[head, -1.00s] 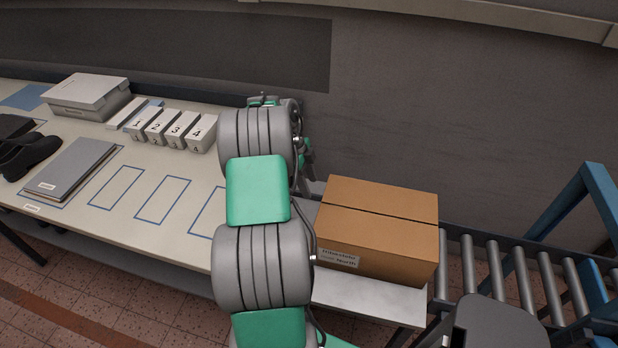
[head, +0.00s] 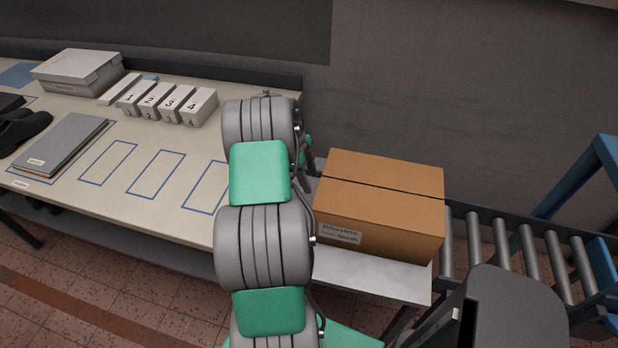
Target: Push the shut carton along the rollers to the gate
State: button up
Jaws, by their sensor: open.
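The shut brown carton (head: 385,215) sits on a pale plate (head: 385,279) at the left end of the rollers. Its top flaps meet in a dark seam, and a white label is on its front. The rollers (head: 500,245) run from the carton to the right. A blue frame (head: 577,180) stands over them at the right edge; I cannot tell whether it is the gate. My gripper (head: 309,155) shows only as a small part behind my arm, by the carton's left rear side. Its fingertips are mostly hidden, and I cannot tell whether it touches the carton.
A long table (head: 120,215) on the left holds a grey folder (head: 62,143), dark shoes (head: 22,130), a grey box (head: 78,75) and numbered white blocks (head: 165,102). Blue outlines on its front part are empty. A wall (head: 470,110) rises behind the carton and rollers.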

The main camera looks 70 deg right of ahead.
aim_at(374, 190)
jog(key=shift+s+d+b, duration=0.45)
jog(key=shift+s+d, duration=0.1)
jog(key=shift+s, duration=2.75)
jog(key=shift+s+d+b, duration=0.5)
jog(key=shift+s, duration=2.8)
jog(key=shift+s+d+b, duration=0.45)
jog(key=shift+s+d, duration=0.1)
jog(key=shift+s, duration=2.75)
